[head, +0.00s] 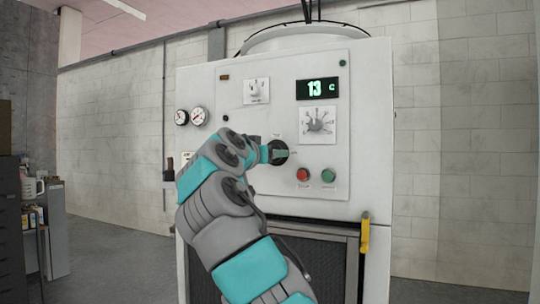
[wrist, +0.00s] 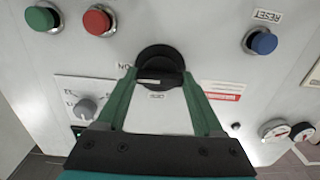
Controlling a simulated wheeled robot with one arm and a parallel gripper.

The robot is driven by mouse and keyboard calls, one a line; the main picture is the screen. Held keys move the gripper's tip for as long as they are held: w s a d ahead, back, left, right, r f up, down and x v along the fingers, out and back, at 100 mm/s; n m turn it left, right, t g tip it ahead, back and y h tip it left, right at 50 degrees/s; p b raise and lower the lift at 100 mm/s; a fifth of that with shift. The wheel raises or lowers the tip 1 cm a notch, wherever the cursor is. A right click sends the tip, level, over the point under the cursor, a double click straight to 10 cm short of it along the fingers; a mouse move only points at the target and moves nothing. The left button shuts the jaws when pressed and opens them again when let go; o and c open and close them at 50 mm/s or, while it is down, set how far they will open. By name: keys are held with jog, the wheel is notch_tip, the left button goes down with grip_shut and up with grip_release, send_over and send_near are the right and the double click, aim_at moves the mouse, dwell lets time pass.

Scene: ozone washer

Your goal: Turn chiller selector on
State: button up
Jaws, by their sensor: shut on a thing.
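The chiller selector is a black round rotary switch on the white panel, below the display in the head view (head: 283,143). In the wrist view, which is turned upside down, the selector (wrist: 158,56) is at the top centre, its dark handle bar lying across between my fingers. My gripper (head: 277,153) reaches it from the left and partly hides it. In the wrist view my gripper (wrist: 160,76) has one green finger on each side of the handle and is shut on it. A label that seems to read ON upside down sits left of the selector there; another small label below it is unclear.
A red button (head: 303,175) and a green button (head: 328,174) sit below right of the selector. A display (head: 317,89) reads 13 C above a dial (head: 318,120). Two gauges (head: 190,116) are at left. A blue reset button (wrist: 261,42) shows in the wrist view.

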jog(key=shift+r, duration=0.1)
dwell(0.4)
jog(key=o, duration=1.4)
jog(key=shift+s, duration=0.1)
jog(key=b+v, duration=0.1)
jog(key=v, duration=0.6)
jog(key=shift+s+a+b, duration=0.15)
jog(key=shift+s+b, duration=0.15)
